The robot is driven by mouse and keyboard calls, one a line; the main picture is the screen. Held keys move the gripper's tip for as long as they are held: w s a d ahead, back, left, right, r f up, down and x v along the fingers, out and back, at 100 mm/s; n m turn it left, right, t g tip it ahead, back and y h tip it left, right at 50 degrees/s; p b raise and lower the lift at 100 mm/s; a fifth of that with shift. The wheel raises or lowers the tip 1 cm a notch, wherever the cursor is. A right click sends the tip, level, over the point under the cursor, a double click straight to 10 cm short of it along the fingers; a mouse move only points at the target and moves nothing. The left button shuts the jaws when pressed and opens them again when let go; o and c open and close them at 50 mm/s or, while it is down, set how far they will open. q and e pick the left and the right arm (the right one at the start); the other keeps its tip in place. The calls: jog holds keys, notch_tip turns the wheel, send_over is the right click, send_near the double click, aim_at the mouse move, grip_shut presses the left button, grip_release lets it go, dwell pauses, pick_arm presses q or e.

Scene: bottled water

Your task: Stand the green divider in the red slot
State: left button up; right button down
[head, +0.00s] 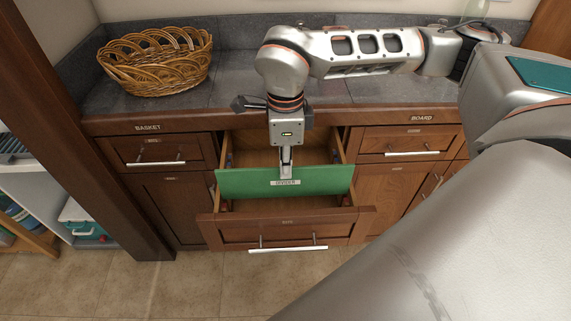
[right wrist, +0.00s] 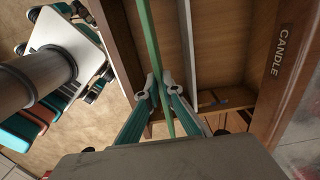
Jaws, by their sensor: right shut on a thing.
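The green divider (head: 240,183) is a flat panel with a white label, held upright across the open drawer (head: 250,232). Its top edge is at about the height of the drawer's rim or above, and its lower edge is hidden, so I cannot tell whether it touches the drawer floor. My right gripper (head: 286,168) points down and is shut on the middle of the divider's top edge. In the right wrist view the divider (right wrist: 150,40) runs between the two fingertips (right wrist: 158,92). Small reddish pieces (head: 226,205) show at the drawer's side; I cannot make out the red slot clearly. My left gripper is not in view.
A wicker basket (head: 156,61) stands on the grey countertop (head: 225,85) at the left. Closed drawers flank the open one, at left (head: 157,152) and right (head: 408,141). In the right wrist view a wooden panel labelled CANDLE (right wrist: 285,70) is at the right.

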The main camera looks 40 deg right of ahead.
aim_at(285, 196)
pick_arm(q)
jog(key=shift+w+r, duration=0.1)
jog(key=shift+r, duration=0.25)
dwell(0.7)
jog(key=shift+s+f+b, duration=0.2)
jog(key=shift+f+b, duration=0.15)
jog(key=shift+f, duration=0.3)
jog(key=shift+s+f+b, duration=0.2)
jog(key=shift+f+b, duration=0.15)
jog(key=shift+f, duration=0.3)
pick_arm(e)
jog(key=shift+f, duration=1.7)
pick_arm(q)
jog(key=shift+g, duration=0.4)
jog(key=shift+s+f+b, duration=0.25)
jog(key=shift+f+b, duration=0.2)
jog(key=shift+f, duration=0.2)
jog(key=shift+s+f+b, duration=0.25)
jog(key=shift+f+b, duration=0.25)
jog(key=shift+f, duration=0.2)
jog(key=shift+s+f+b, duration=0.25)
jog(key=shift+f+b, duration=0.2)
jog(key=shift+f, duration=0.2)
pick_arm(e)
jog(key=shift+f, duration=3.1)
jog(key=c, duration=2.2)
grip_release()
jog(key=shift+o, duration=0.2)
jog(key=shift+r, duration=0.15)
